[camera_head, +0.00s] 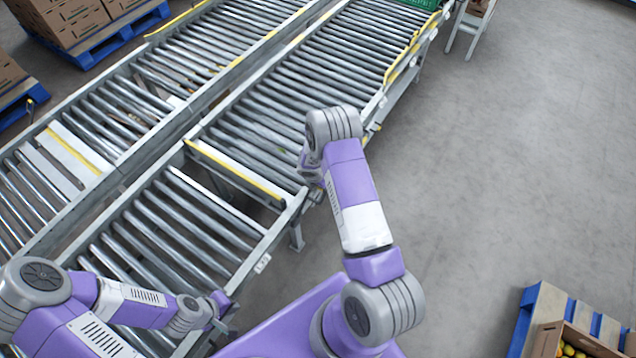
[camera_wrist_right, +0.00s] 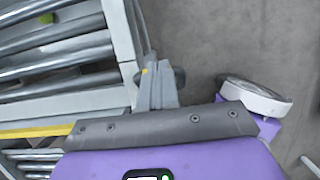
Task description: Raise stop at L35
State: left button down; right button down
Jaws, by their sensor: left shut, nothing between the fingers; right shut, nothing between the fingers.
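A yellow-edged bar (camera_head: 236,171) lies across the near roller lane; it also shows at the left of the right wrist view (camera_wrist_right: 35,131). I cannot read any L35 label, so I cannot tell whether this bar is that stop. My right gripper (camera_wrist_right: 158,82) is shut and empty beside the lane's grey side rail (camera_wrist_right: 121,45). A dark rounded part (camera_wrist_right: 180,77) shows just behind its fingertips; contact is unclear. My left gripper (camera_head: 224,304) is small at the lane's near edge, shut and empty.
A second yellow-edged plate (camera_head: 75,148) crosses the far lane. A small white tag (camera_head: 262,263) is on the near side rail. A green crate (camera_head: 418,4) stands at the top. The floor (camera_head: 510,150) to the right is clear.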

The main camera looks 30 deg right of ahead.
jog(key=shift+d, duration=0.25)
notch_tip(320, 180, up, 13)
jog(key=p, duration=0.4)
jog(key=shift+a, duration=0.35)
dwell(0.3)
